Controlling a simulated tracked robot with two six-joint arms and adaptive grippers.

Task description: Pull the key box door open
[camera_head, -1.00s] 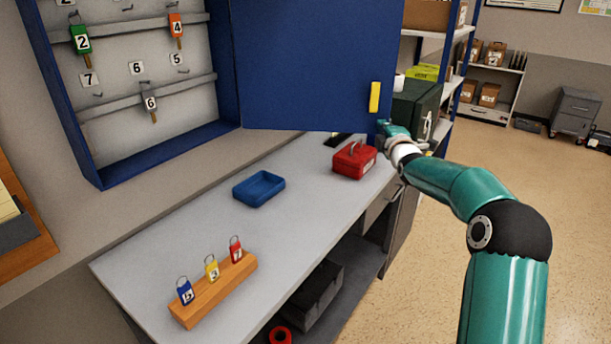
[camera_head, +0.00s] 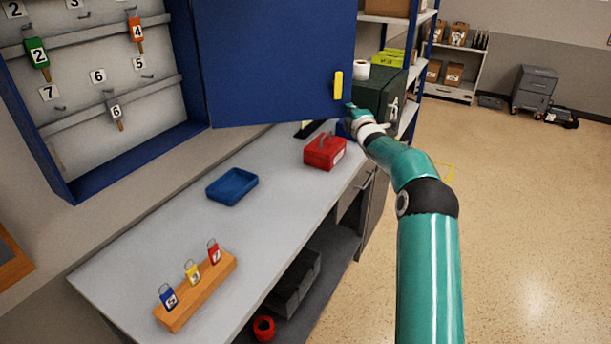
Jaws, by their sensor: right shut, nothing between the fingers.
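The blue key box (camera_head: 66,187) on the wall at upper left has its door (camera_head: 270,60) swung wide open, so the inside shows. Several numbered key tags hang on its rails, among them a green 2 (camera_head: 37,54), an orange 4 (camera_head: 136,29) and a grey 6 (camera_head: 116,112). The yellow handle (camera_head: 338,85) is near the door's free edge. My right gripper (camera_head: 352,110) is at the door's lower right corner, just below the handle. It is small and partly hidden; it is shut and holds nothing. I cannot tell whether it touches the door. My left gripper is not in view.
Below is a grey counter (camera_head: 120,262) with a blue tray (camera_head: 232,186), a red box (camera_head: 325,151) and a wooden block (camera_head: 197,292) holding three tagged padlocks. A dark green box (camera_head: 378,92) stands behind my right gripper. The floor at right is clear.

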